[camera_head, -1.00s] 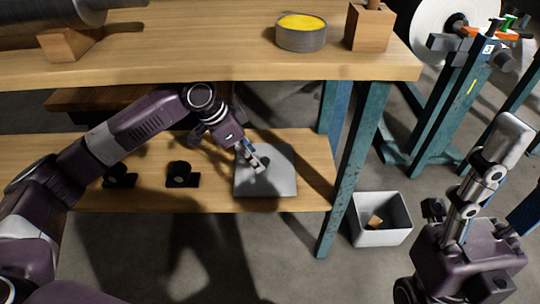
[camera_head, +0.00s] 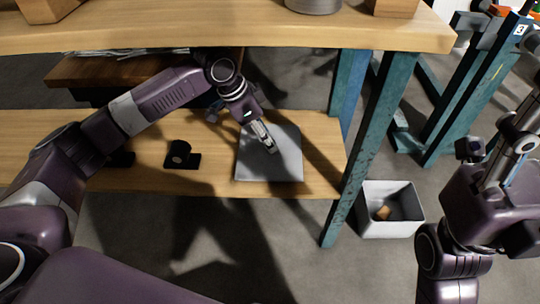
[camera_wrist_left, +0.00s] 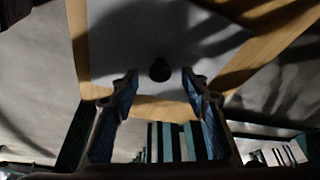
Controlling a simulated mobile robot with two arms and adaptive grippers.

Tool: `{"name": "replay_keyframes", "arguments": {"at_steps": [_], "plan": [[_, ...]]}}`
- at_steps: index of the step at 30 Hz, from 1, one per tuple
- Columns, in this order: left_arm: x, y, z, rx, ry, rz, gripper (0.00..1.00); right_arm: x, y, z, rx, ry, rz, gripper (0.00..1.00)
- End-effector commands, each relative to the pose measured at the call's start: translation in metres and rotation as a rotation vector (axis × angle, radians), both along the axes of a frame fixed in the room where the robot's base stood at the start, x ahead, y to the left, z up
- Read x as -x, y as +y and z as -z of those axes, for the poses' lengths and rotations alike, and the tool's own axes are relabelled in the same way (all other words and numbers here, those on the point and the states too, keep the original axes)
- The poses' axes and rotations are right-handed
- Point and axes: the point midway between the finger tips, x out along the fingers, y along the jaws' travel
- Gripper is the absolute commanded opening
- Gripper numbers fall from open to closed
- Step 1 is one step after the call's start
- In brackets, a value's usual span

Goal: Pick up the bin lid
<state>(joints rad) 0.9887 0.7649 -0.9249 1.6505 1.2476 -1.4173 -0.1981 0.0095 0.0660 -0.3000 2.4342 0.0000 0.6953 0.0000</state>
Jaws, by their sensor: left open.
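The bin lid (camera_head: 265,170) is a flat grey square plate lying on the wooden lower shelf. In the left wrist view the lid (camera_wrist_left: 130,40) carries a small black round knob (camera_wrist_left: 160,70). My left gripper (camera_head: 271,149) is over the lid, pointing down at it. In the left wrist view its two fingers (camera_wrist_left: 161,80) are open, with the knob showing between and just beyond their tips. The gap to the knob is hard to judge, and the gripper hides the knob in the head view. My right gripper (camera_head: 512,150) is at the right edge, partly cut off.
An open grey bin (camera_head: 391,222) with a small brown block (camera_head: 383,213) in it stands on the floor. A teal table leg (camera_head: 370,150) stands between shelf and bin. The wooden tabletop (camera_head: 200,33) overhangs the shelf. Black holders (camera_head: 181,155) sit left of the lid.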

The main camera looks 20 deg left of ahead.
Motion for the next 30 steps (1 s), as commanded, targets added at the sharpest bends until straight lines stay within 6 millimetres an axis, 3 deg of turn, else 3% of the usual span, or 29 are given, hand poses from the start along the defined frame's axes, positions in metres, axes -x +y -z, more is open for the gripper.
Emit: {"name": "replay_keyframes", "arguments": {"at_steps": [1,4,14,25,30], "plan": [[-0.0011,-0.0016,0.0105,-0.001,0.001,-0.001,0.42,0.0020,0.0002,0.0016,0.000,-0.016,0.001,0.50],[-0.0032,-0.0039,0.0162,0.000,0.000,-0.001,0.42,0.0038,0.0008,-0.0025,0.001,-0.033,0.002,0.50],[-0.0042,-0.0054,0.0175,-0.001,-0.001,0.000,0.42,0.0043,0.0013,-0.0064,0.004,-0.039,0.002,0.50],[-0.0040,-0.0052,0.0176,0.000,0.000,-0.001,0.03,0.0044,0.0014,-0.0062,0.004,-0.038,0.002,0.50],[-0.0040,-0.0051,0.0177,0.000,0.000,-0.001,0.00,0.0044,0.0015,-0.0061,0.004,-0.038,0.001,0.50]]}}
